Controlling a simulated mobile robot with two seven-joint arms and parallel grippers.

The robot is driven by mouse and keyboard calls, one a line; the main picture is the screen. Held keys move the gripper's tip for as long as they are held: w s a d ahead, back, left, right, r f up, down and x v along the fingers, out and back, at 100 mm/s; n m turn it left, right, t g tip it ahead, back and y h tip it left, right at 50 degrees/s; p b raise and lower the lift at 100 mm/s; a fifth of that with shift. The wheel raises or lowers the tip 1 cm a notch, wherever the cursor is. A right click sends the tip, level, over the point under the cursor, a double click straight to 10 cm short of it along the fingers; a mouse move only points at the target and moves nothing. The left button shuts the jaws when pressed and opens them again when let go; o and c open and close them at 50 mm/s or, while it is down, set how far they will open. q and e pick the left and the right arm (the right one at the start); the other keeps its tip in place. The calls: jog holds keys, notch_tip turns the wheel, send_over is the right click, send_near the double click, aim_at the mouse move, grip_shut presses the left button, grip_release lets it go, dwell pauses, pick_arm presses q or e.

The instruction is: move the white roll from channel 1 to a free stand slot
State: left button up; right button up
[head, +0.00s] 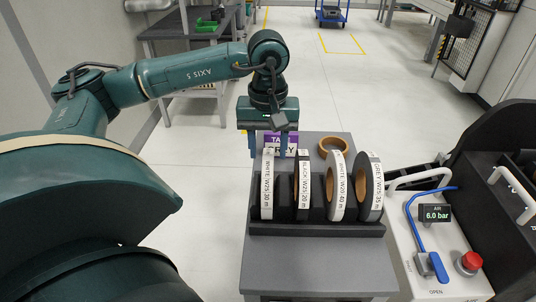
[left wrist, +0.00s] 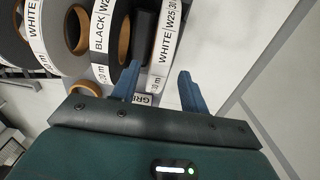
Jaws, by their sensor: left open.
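Several rolls stand upright in a dark slotted stand (head: 315,229). The leftmost is a white roll (head: 267,185) labelled WHITE W25 30 m. A second white roll (head: 337,187), labelled W20 40 m, stands third from left. A black roll (head: 302,185) is between them and a grey roll (head: 370,187) is at the right. My left gripper (head: 267,150) is open and empty, pointing down near the far side of the leftmost white roll. In the left wrist view that white roll (left wrist: 167,35) shows ahead of the fingertips (left wrist: 160,80). Channel 1 cannot be made out. My right gripper is out of view.
A tan ring (head: 333,146) and a purple and white sign (head: 281,141) are behind the stand on the grey cart (head: 312,279). At right, a machine panel (head: 449,285) carries a blue lever (head: 428,238), a red button (head: 470,261) and a 6.0 bar display (head: 436,213).

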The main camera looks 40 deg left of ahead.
pick_arm(q)
notch_tip(320, 180, up, 9)
dwell(0.3)
dwell(0.5)
